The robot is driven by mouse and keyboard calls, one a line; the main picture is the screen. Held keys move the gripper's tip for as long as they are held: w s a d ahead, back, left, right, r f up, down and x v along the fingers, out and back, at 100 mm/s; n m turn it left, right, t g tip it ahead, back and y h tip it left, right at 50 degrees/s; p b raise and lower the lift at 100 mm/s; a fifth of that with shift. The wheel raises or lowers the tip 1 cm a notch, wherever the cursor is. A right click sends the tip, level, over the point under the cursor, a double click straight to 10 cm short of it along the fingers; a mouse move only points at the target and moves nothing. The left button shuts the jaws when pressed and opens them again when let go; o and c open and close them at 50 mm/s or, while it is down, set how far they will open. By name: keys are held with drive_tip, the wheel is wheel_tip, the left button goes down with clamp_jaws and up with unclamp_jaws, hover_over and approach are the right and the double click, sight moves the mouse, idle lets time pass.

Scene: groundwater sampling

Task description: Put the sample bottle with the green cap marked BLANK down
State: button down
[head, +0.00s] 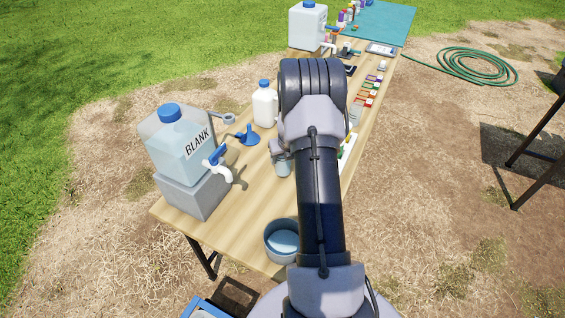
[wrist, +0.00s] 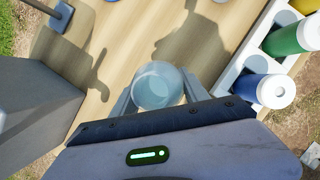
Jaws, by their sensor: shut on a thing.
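My gripper (wrist: 158,92) is shut on a clear, round-ended vessel (wrist: 157,84), with one finger on each side of it. I see no green cap and no BLANK mark on this vessel. In the head view the clear vessel (head: 283,166) shows low beside my arm, over the table to the right of the white tap. I cannot tell whether it touches the table. A green container with a white top (wrist: 292,37) stands in a white rack (wrist: 240,68) at the right of the wrist view. No cap marked BLANK can be read.
A water container labelled BLANK (head: 178,146) sits on a grey block (head: 192,190), its white tap (head: 217,165) facing the gripper. A blue basin (head: 282,240) stands near the front edge. A blue container (wrist: 262,90) is in the rack. Bare wood (wrist: 135,40) lies beyond the gripper.

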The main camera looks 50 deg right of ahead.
wheel_tip(320, 180, down, 4)
drive_tip(key=shift+a+r+b, duration=0.1)
drive_tip(key=shift+r+b, duration=0.05)
drive_tip(key=shift+b, duration=0.7)
drive_tip(key=shift+r, duration=0.25)
drive_tip(key=shift+f, duration=0.1)
drive_tip(key=c, duration=0.6)
unclamp_jaws()
